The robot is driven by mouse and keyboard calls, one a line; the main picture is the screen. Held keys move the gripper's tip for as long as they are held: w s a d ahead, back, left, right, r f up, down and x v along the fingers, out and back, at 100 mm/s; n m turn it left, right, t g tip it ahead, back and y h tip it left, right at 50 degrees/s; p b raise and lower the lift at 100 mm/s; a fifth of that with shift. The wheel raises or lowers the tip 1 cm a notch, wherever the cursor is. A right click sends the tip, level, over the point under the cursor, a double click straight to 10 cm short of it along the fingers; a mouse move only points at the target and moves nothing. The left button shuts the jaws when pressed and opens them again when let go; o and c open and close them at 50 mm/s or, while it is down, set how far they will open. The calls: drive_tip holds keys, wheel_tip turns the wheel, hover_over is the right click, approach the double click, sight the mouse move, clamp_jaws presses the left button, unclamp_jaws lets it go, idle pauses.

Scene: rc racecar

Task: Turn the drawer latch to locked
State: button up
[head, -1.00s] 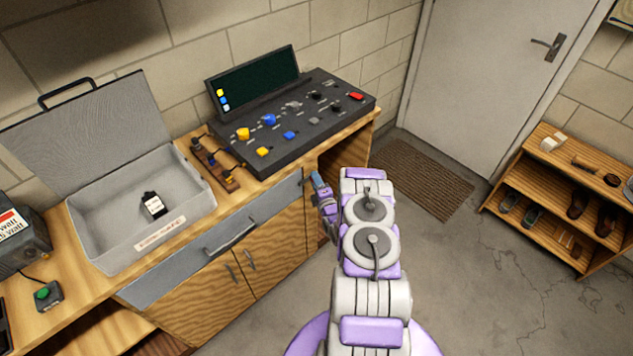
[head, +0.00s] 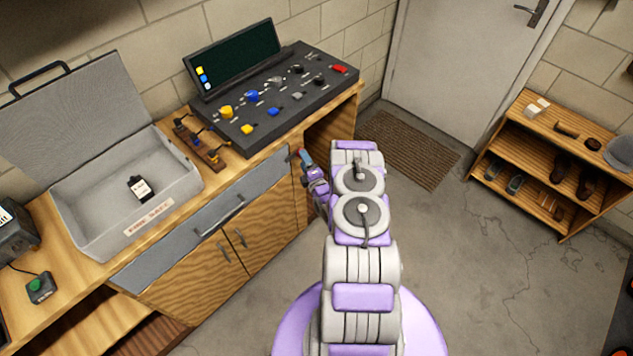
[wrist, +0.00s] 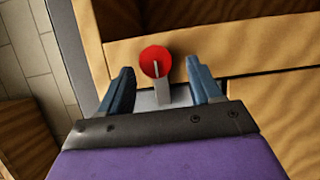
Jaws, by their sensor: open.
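The drawer latch shows in the wrist view as a red round disc (wrist: 153,62) with a light grey lever (wrist: 161,88) on it. The lever points down in the picture, toward my gripper. My gripper (wrist: 169,82) is open, with one blue-grey finger on each side of the lever and apart from it. In the head view my gripper (head: 303,160) is at the right end of the grey drawer (head: 165,248), by the cabinet front. The drawer looks shut, and its bar handle (head: 220,215) is left of my gripper. The latch is mostly hidden there.
An open grey case (head: 85,240) and a dark control panel (head: 320,98) stand on the wooden bench. Cabinet doors (head: 225,265) are below the drawer. The floor (head: 440,270) is clear between me and the shoe rack (head: 540,125) at the right.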

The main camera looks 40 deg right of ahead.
drive_tip(key=p+v, duration=0.2)
drive_tip(key=v, duration=1.3)
drive_tip(key=shift+w, duration=0.15)
drive_tip(key=w+r+g+y, duration=0.4)
drive_tip(key=w+r+g, duration=0.3)
drive_tip(key=w+r, duration=0.15)
drive_tip(key=s+a+r+m+g+h, duration=0.1)
drive_tip(key=s+a+r+m+g, duration=0.15)
drive_tip(key=r, duration=0.45)
drive_tip(key=s+a+r+m+g, duration=0.1)
drive_tip(key=a+r+m+g, duration=0.25)
drive_tip(key=r, duration=0.45)
drive_tip(key=s+a+r+m+g+y, duration=0.1)
drive_tip(key=s+a+r+m+g, duration=0.3)
drive_tip(key=s+a+r, duration=0.9)
drive_tip(key=s+a+r+m+g, duration=0.1)
drive_tip(key=s+a+r+m, duration=0.1)
drive_tip(key=s+a, duration=0.3)
drive_tip(key=s+a+r+m+g+y, duration=0.1)
drive_tip(key=s+a, duration=0.5)
drive_tip(key=s, duration=0.7)
wheel_tip(320, 180, up, 2)
drive_tip(key=shift+s+r+m+y, duration=0.15)
drive_tip(key=shift+m+y, duration=0.15)
drive_tip(key=shift+m, duration=0.5)
